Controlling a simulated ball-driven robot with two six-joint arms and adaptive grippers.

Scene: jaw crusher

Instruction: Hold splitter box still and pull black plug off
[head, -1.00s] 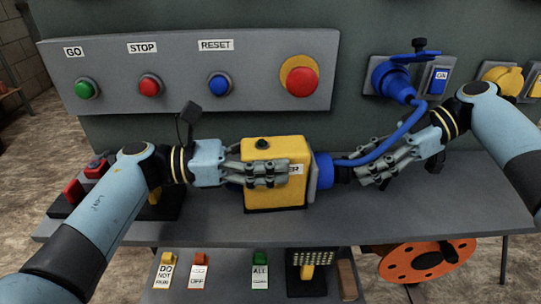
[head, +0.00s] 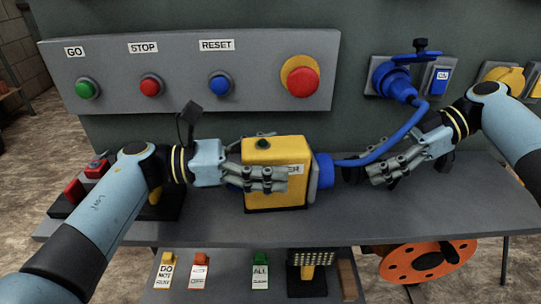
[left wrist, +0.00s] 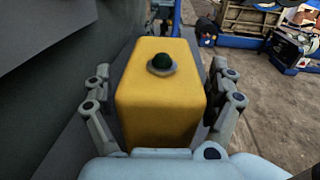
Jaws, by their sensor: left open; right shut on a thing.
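The yellow splitter box (head: 275,150) stands on the grey shelf, with a dark green knob on top. A blue socket (head: 323,171) sticks out of its right side. My left gripper (head: 270,178) has its fingers along both sides of the box but is open; the left wrist view shows the box (left wrist: 160,105) between the fingers (left wrist: 165,112). My right gripper (head: 372,174) is shut on the black plug (head: 351,173), mostly hidden by the fingers. The plug is just right of the blue socket, with what looks like a small gap between them.
A blue cable (head: 385,147) runs from the blue wall plug (head: 398,84) down to the box, close above the black plug. A button panel (head: 190,75) is behind. Red switches (head: 82,182) sit at the shelf's left. The shelf front (head: 330,222) is clear.

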